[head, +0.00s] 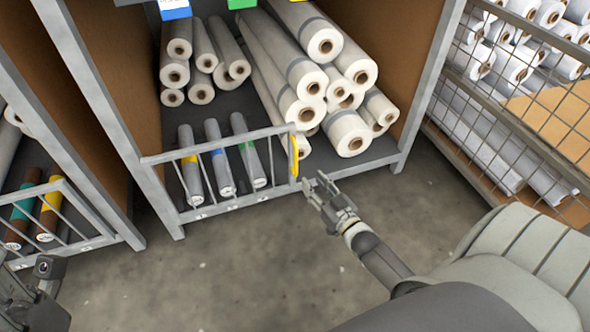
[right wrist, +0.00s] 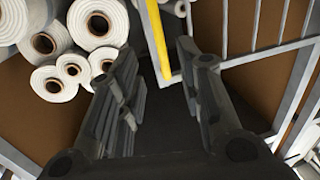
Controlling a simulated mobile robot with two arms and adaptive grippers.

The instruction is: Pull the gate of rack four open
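A grey barred gate (head: 225,203) stands across the front left part of the middle rack's lower bay, in line with the shelf edge. A yellow strip (head: 294,155) runs up its free right end; it also shows in the right wrist view (right wrist: 157,40). I cannot read a rack number. My right gripper (head: 318,187) is open and empty, just right of the gate's free end and apart from it. In the right wrist view the yellow strip lies ahead between its two fingers. My left gripper (head: 30,290) is partly cut off at the lower left, and its fingers are unclear.
Three grey rolls (head: 217,160) stand behind the gate. Several white rolls (head: 345,130) lie stacked to its right. Another gate (head: 50,220) is at the left, and a wire mesh cage (head: 530,120) at the right. The floor (head: 230,270) in front is clear.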

